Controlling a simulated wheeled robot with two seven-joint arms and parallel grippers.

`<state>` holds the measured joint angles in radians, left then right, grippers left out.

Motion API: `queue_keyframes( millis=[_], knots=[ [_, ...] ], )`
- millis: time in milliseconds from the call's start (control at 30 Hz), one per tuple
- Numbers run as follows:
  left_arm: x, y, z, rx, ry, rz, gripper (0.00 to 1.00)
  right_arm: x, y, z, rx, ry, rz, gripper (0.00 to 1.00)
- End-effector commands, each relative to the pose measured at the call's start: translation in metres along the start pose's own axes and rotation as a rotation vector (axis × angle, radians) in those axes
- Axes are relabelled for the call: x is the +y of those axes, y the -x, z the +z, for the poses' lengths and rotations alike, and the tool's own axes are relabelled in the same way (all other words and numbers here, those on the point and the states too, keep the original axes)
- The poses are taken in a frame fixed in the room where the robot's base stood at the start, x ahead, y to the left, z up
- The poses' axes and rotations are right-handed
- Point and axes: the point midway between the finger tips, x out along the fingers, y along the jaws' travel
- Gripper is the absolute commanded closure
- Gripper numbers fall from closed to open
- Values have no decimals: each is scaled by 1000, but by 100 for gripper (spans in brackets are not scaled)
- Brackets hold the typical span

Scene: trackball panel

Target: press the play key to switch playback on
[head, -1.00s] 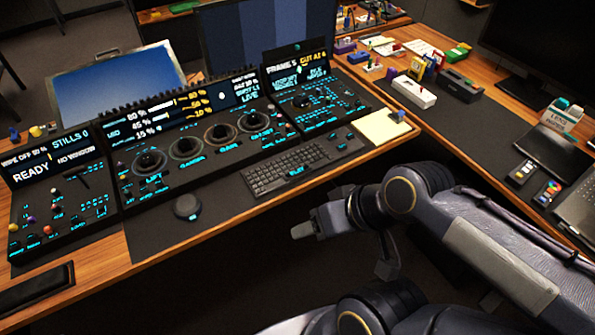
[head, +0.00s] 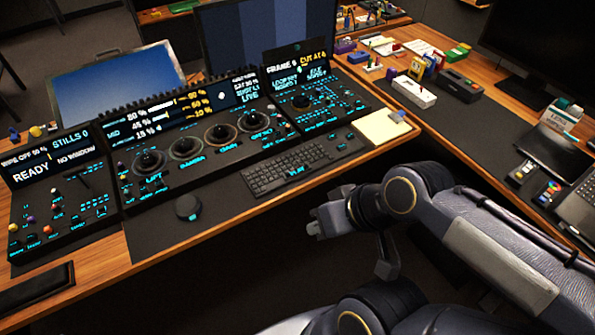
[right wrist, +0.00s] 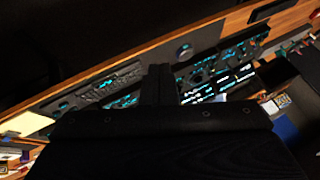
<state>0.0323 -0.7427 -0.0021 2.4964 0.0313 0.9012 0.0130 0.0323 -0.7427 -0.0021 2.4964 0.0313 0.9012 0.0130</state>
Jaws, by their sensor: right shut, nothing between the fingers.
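A label that seems to read PLAY (head: 296,172) glows cyan at the front edge of the dark keyboard (head: 283,168), right of the panel's middle. The key itself is too small to make out. The right-hand panel section (head: 318,107) has a lit display reading FRAME and CUT AT; its smaller text is blurred. My right gripper (head: 315,228) is shut and empty, in front of the desk edge and below the keyboard, apart from it. In the right wrist view its shut fingers (right wrist: 158,85) point toward the panel. My left gripper is not in view.
Round dials (head: 186,147) line the middle panel. A dark round knob (head: 188,207) sits on the desk left of the keyboard. A yellowish note pad (head: 383,127) lies right of it. Small boxes (head: 418,68) stand on the right desk.

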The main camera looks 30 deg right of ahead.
Motion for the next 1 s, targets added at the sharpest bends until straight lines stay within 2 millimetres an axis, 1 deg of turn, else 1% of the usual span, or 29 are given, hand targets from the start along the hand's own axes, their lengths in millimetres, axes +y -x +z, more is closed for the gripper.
queue_keyframes(
  millis=[633, 733, 767, 867, 967, 1000],
  knots=[
    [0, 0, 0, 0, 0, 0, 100, 0, 0, 0, 0, -1, 0, 100],
    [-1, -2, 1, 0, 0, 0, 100, 0, -2, -5, 2, -30, -6, 100],
    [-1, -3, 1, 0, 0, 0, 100, 0, -4, -9, 3, -51, -10, 100],
    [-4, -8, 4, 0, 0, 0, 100, 0, -11, -29, 16, -165, -28, 100],
    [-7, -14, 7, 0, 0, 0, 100, 4, -26, -63, 37, -350, -59, 100],
    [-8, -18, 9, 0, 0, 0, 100, 7, -34, -79, 49, -439, -72, 100]
  ],
)
